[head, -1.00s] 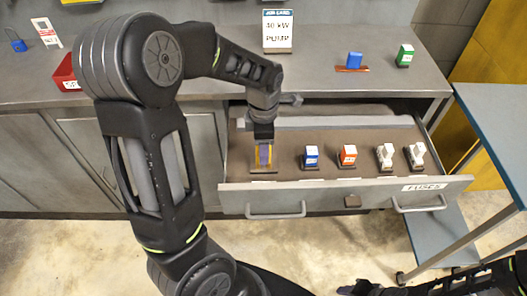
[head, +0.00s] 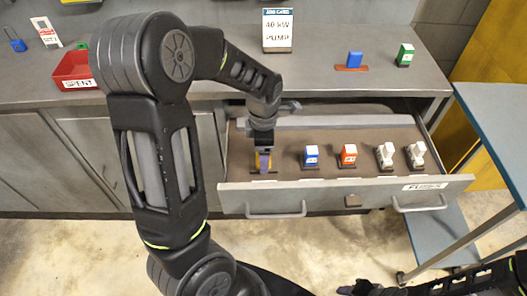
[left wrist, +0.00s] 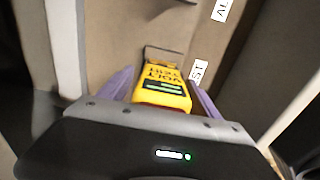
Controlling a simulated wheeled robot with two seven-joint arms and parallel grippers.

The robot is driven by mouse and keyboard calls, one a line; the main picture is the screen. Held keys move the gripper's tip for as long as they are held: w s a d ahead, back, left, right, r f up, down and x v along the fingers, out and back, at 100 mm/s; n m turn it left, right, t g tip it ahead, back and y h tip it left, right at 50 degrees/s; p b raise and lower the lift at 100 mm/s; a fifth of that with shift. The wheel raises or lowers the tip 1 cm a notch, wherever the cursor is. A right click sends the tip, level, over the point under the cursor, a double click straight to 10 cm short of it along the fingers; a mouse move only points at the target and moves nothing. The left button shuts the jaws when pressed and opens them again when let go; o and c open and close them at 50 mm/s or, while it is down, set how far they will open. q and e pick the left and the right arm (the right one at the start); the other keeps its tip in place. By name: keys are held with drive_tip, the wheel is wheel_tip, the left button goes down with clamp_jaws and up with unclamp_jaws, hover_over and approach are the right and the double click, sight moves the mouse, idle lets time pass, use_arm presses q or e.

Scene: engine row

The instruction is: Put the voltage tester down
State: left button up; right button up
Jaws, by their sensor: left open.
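The voltage tester (left wrist: 163,88) is yellow with dark lettering. In the left wrist view it lies between the two purple fingers of my left gripper (left wrist: 161,77), which is open with a gap on each side of it. In the head view the left gripper (head: 263,165) is down in the left part of the open drawer (head: 325,192), and only slivers of yellow show beside its fingers. A dark holder edge and a partly hidden white label show by the tester in the wrist view.
To the right in the drawer stand a blue fuse (head: 311,157), an orange fuse (head: 348,156) and two white pieces (head: 385,156). A blue-topped cart (head: 498,120) stands at right.

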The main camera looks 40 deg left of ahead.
use_arm(q)
wheel_tip(320, 180, up, 12)
drive_tip(key=shift+r, duration=0.15)
idle(0.5)
idle(0.7)
